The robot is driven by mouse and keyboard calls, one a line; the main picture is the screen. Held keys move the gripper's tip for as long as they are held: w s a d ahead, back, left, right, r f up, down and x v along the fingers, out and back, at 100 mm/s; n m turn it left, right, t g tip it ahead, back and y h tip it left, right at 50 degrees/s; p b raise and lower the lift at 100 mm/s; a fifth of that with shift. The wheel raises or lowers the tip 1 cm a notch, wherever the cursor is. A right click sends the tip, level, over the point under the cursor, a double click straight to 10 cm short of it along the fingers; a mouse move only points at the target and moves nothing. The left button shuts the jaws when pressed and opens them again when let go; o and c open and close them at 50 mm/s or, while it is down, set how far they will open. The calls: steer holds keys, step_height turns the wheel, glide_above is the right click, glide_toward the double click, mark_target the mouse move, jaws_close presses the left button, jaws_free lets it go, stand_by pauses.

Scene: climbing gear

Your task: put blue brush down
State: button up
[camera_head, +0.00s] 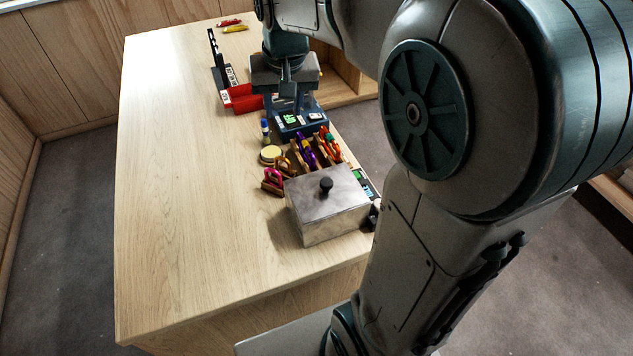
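My gripper (288,100) is over the far right part of the table, above a dark blue device with a lit green display (292,121). The gripper points down, and its fingertips are small and dark against the device. I cannot tell whether they are apart or closed on something. A small upright item with blue and green on it (265,130) stands just left of the device. It is too small to say whether it is the blue brush. No other brush can be made out clearly.
A metal box with a black-knobbed lid (326,205) stands at the table's near right. Colourful climbing gear (306,150) sits in a wooden rack behind it. A red item (241,98) and a black stand (218,62) are farther back. The table's left side (175,190) is clear.

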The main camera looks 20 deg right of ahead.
steer(key=s+f+n+t, duration=0.1)
steer(key=s+f, duration=0.3)
steer(key=s, duration=1.3)
steer(key=shift+a+f+n, duration=0.15)
steer(key=shift+f+n, duration=0.05)
steer(key=shift+n, duration=0.4)
steer(key=shift+s, duration=0.1)
